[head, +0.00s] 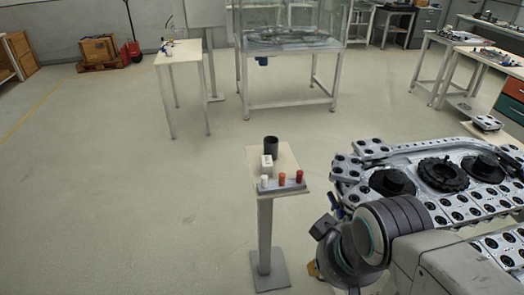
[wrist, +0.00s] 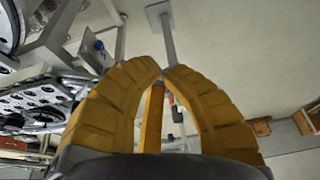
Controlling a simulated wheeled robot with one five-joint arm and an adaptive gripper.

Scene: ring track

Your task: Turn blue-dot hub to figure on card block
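The ring track (head: 405,150) is a grey plate with round holes at the right of the head view. Three dark round hubs sit on it: a left one (head: 392,182), a toothed middle one (head: 443,174) and a right one (head: 483,167). I cannot make out a blue dot on any hub. A small white block (head: 267,162), possibly the card block, stands on a narrow pedestal; no figure is readable. My gripper (wrist: 163,67) shows two yellow fingers with tips brought together, holding nothing visible. It is away from the hubs, and mostly hidden in the head view.
The pedestal (head: 290,160) also carries a dark cup (head: 271,146) and white, orange and red pegs. A blue part (wrist: 98,45) is at the track's side in the wrist view. A table (head: 180,55) stands behind.

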